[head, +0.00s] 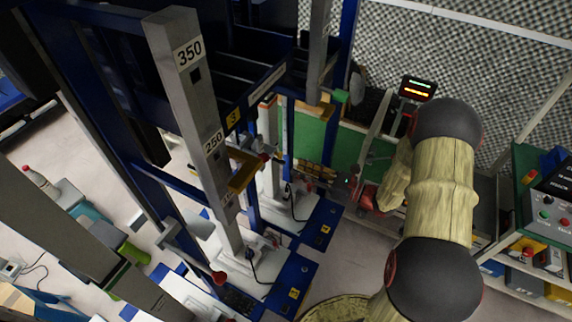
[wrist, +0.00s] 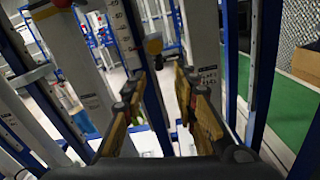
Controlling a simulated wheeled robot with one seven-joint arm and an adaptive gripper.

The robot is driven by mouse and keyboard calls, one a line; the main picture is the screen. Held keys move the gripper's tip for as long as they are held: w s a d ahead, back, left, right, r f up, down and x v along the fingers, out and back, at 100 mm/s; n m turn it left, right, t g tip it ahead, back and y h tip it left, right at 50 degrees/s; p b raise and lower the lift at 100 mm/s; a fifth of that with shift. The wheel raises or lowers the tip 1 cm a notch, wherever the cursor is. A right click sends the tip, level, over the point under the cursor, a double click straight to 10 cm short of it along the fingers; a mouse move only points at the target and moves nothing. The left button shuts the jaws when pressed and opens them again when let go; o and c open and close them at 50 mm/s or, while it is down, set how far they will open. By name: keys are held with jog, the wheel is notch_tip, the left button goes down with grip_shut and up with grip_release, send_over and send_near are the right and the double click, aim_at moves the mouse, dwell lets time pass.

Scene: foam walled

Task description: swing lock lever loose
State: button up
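My gripper (wrist: 162,85) shows in the wrist view with its two worn yellow-and-dark fingers apart and nothing between them. Ahead of it stands a grey post with a dark, yellowish-ended knob (wrist: 154,44), apart from the fingertips. In the head view my gripper is small and partly hidden beside my arm. Another red-knobbed lever (head: 218,278) is low near that column's foot. I cannot tell which of these is the lock lever.
Blue frames and grey columns (head: 180,90) crowd the left and middle. Blue-edged bases (head: 292,285) stand at their feet. A shelf with a control box (head: 550,205) is at the right. Some pale floor (head: 345,250) is clear between the bases and my arm.

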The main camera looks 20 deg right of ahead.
aim_at(286, 164)
jog(key=b+x, duration=0.1)
jog(key=x, duration=0.5)
jog(key=shift+c, duration=1.2)
grip_shut()
